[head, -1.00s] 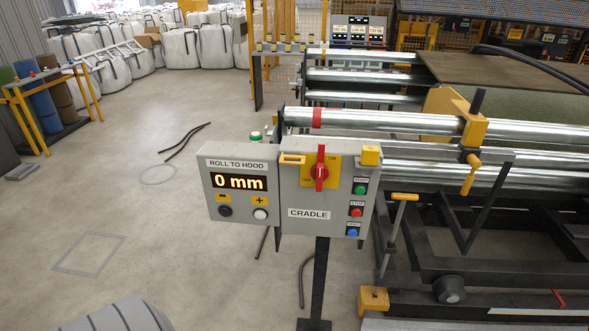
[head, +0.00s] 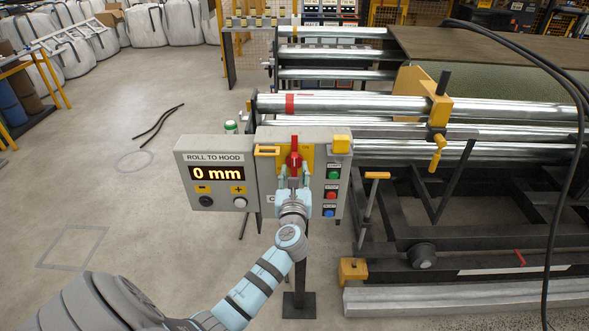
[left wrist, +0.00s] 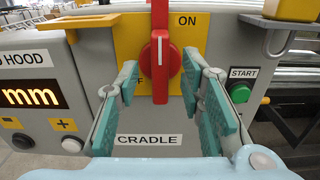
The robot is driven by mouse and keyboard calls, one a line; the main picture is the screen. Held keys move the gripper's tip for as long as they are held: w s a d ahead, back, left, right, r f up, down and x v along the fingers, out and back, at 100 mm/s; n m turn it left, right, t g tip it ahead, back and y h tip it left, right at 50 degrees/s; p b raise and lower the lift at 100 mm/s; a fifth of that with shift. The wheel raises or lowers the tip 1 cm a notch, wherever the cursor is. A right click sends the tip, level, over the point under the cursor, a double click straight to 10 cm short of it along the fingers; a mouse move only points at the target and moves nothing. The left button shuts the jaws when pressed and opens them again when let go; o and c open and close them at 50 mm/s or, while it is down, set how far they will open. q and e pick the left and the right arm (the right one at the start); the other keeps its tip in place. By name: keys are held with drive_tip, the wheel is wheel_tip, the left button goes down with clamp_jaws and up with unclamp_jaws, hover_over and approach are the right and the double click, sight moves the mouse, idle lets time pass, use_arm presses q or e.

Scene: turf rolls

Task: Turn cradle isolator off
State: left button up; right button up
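The cradle isolator is a red rotary handle (head: 293,158) on a yellow plate at the top of the grey CRADLE box (head: 262,180). In the left wrist view the red handle (left wrist: 160,55) stands upright, its white line vertical, with "ON" at the upper right of the plate. My left gripper (head: 292,176) is in front of the handle. In the left wrist view its two teal fingers (left wrist: 170,90) are apart, one at each side of the handle's lower part, with gaps visible. Contact is not visible. My right gripper is in neither view.
Green START (head: 333,174), red (head: 331,194) and blue (head: 329,212) buttons sit right of the handle. The ROLL TO HOOD display (head: 217,173) reads 0 mm at left. Metal rollers (head: 350,104) lie behind.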

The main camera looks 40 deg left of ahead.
use_arm(q)
drive_tip(key=shift+x, duration=1.2)
drive_tip(key=shift+c, duration=0.4)
clamp_jaws()
